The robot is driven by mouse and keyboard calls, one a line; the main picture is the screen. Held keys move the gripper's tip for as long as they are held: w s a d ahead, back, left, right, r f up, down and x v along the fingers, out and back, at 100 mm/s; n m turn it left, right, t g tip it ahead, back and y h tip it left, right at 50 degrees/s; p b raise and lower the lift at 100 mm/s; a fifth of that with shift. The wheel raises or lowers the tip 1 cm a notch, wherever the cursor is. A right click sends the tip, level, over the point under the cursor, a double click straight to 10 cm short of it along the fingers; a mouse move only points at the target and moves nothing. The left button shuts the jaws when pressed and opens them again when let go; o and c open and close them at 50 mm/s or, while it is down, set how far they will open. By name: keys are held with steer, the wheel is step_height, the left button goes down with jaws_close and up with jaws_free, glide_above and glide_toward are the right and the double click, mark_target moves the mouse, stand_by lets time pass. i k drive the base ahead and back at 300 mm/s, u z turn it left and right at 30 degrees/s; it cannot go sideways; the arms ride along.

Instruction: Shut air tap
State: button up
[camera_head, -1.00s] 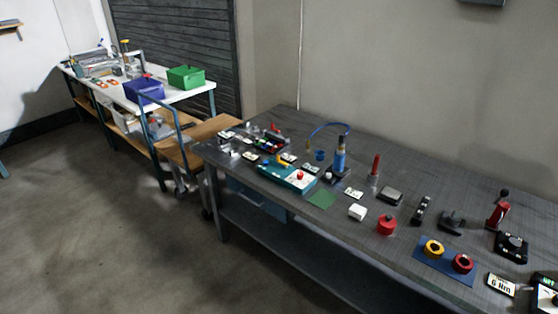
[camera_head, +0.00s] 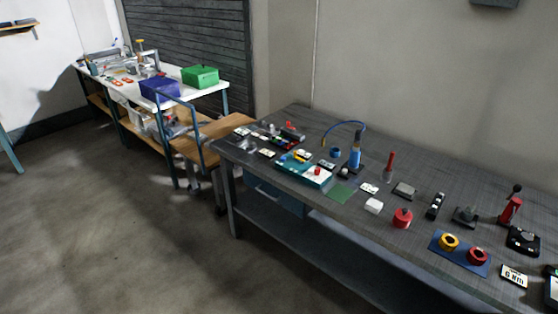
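My gripper is not in view. I cannot tell for sure which item is the air tap. A blue upright cylinder (camera_head: 354,158) with a curved blue hose (camera_head: 345,124) stands toward the back of the long grey table. In front of it and to its left is a teal box (camera_head: 304,172) with a white top part and a small red knob (camera_head: 318,171). A small yellow part (camera_head: 302,155) shows at the box's back edge. These are too small to read any tap position.
The grey table (camera_head: 400,262) carries many small items, including a red pot (camera_head: 402,218) and a blue mat (camera_head: 440,256) with yellow and red rings. A wooden-topped cart (camera_head: 205,140) stands left of it, before a white bench (camera_head: 125,85). The floor (camera_head: 110,230) at front left is clear.

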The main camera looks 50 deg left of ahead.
mark_target(302, 162)
steer(key=u, duration=0.05)
steer(key=k, duration=1.45)
steer(key=u, duration=1.5)
steer(key=i, duration=1)
steer(key=z, duration=0.1)
